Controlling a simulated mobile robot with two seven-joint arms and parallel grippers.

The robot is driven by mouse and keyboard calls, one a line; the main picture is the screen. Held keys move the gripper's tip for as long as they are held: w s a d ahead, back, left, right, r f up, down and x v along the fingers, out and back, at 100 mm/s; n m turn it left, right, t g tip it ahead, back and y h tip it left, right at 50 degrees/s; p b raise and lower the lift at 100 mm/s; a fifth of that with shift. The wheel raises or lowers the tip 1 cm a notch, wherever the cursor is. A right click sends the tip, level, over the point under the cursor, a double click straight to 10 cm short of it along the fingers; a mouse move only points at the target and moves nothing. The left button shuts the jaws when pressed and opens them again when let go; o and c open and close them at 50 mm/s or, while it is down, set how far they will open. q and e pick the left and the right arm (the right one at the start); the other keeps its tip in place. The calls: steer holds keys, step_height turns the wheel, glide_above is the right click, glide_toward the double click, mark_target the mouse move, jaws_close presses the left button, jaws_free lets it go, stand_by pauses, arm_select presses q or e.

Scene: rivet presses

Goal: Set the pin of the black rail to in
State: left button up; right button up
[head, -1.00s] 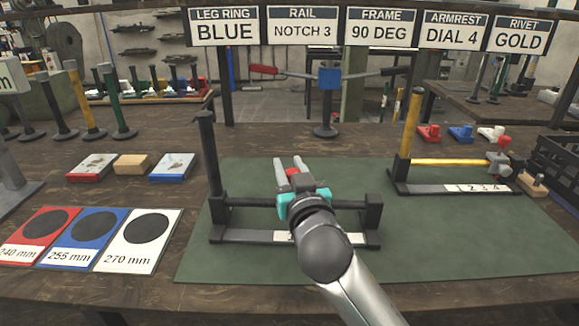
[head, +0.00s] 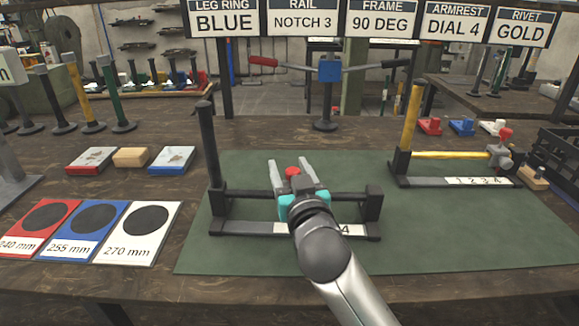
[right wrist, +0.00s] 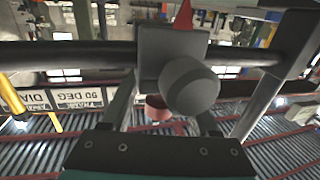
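The black rail (head: 350,198) runs between two low posts of a black frame on the green mat. In the right wrist view the black rail (right wrist: 80,56) crosses the picture, carrying a grey slider block (right wrist: 155,50) with a round grey knob (right wrist: 192,88) and a red pointer (right wrist: 184,15). The red pin cap (head: 292,171) shows between my right gripper's fingers; it also shows beyond the block in the right wrist view (right wrist: 157,108). I cannot tell how deep the pin sits. My right gripper (head: 289,166) is open, its fingers either side of the cap. My left gripper is not in view.
A second frame with a yellow rail (head: 450,155) stands at the back right of the mat (head: 450,240). A black crate (head: 560,160) is at the right edge. A blue-headed press with a two-handled bar (head: 328,72) stands behind. Coloured size cards (head: 138,228) lie left.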

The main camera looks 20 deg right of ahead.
steer(key=shift+o, duration=0.2)
steer(key=shift+s+r, duration=0.1)
steer(key=shift+s, duration=0.25)
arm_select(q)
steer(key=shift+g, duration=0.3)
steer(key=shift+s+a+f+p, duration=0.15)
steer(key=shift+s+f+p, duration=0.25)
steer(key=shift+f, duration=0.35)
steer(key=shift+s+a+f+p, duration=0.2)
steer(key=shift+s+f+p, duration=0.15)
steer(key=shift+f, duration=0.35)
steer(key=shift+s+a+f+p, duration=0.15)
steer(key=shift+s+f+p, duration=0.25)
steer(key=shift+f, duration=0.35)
arm_select(e)
steer(key=s, duration=1.4)
steer(key=shift+s+a, duration=0.3)
steer(key=shift+a, duration=0.15)
